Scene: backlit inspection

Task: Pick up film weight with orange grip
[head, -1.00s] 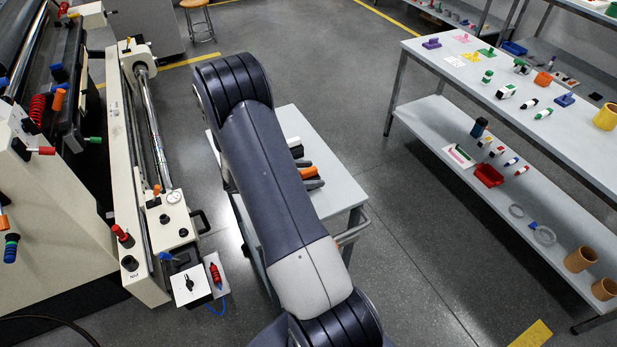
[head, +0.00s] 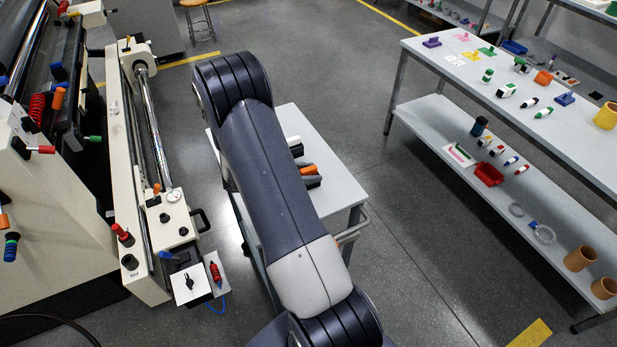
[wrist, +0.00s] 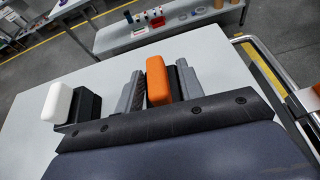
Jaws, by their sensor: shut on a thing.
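The film weight with the orange grip (wrist: 157,82) stands between the two grey fingers of my gripper (wrist: 160,70) in the wrist view, with part of its dark body showing beside the right finger. My gripper is shut on it. In the head view the orange grip (head: 309,170) shows just right of my arm, over the cart top; the arm hides most of the gripper. I cannot tell whether the weight is clear of the surface.
Another weight with a white grip (wrist: 57,103) and black body stands left of my gripper on the cart top (head: 342,188). The cart has a rail at its right. A machine (head: 150,150) stands to the left, and a loaded shelf bench (head: 440,55) to the right across open floor.

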